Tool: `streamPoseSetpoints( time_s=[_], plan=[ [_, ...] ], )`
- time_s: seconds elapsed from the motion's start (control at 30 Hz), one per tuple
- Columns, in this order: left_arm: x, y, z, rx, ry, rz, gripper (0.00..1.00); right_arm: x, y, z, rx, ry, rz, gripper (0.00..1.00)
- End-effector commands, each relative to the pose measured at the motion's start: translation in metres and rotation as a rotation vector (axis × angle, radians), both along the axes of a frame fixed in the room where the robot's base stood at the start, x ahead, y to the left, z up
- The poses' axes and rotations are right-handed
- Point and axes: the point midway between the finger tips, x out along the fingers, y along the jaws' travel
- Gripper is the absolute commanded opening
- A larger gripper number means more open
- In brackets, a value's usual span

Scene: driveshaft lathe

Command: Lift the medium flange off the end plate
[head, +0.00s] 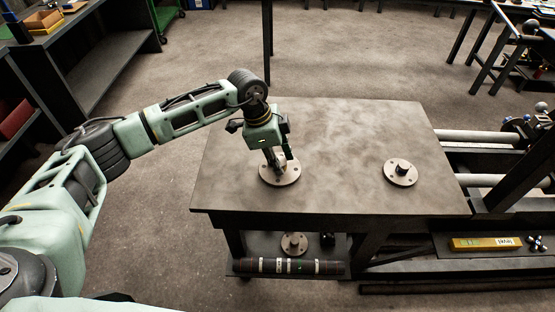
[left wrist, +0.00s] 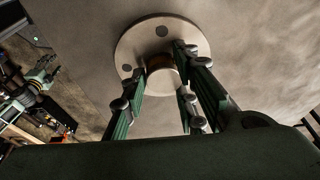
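A round pale metal flange (head: 291,177) with bolt holes and a raised hub lies flat on a dark grey table top (head: 345,130). My left gripper (head: 277,160) points down over it. In the left wrist view, the fingers of my left gripper (left wrist: 160,62) stand on both sides of the hub of the flange (left wrist: 135,42). The fingertips are very close to the hub; whether they press on it cannot be told. A second flange (head: 400,174) lies at the right of the table. My right gripper is not in view.
A third flange (head: 294,244) and a dark shaft (head: 290,266) lie on the shelf under the table. Lathe rails (head: 480,136) adjoin the table's right side. A yellow level (head: 486,243) lies at lower right. The table top's back is clear.

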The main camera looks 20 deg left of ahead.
Motion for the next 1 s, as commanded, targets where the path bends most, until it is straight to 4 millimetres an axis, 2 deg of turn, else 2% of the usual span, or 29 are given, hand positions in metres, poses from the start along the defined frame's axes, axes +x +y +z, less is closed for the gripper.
streamPoseSetpoints(
  time_s=[0.03,0.2,0.63,0.67,0.9,1.0],
  plan=[
    [-0.0054,-0.0005,-0.0066,0.003,0.017,-0.003,0.16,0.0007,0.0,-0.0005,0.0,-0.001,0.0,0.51],
    [-0.0064,-0.0004,-0.0079,0.005,0.02,-0.004,0.01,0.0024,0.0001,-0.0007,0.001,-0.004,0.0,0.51],
    [-0.0072,-0.0002,-0.0091,0.006,0.023,-0.004,0.0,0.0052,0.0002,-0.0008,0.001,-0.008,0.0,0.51],
    [-0.0072,-0.0002,-0.0091,0.006,0.023,-0.004,0.23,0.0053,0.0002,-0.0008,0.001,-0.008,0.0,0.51],
    [-0.0073,-0.0001,-0.0092,0.006,0.023,-0.004,0.02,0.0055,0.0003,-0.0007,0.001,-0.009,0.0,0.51],
    [-0.0073,-0.0001,-0.0091,0.006,0.023,-0.005,0.0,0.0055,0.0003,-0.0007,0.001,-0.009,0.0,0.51]
  ],
)
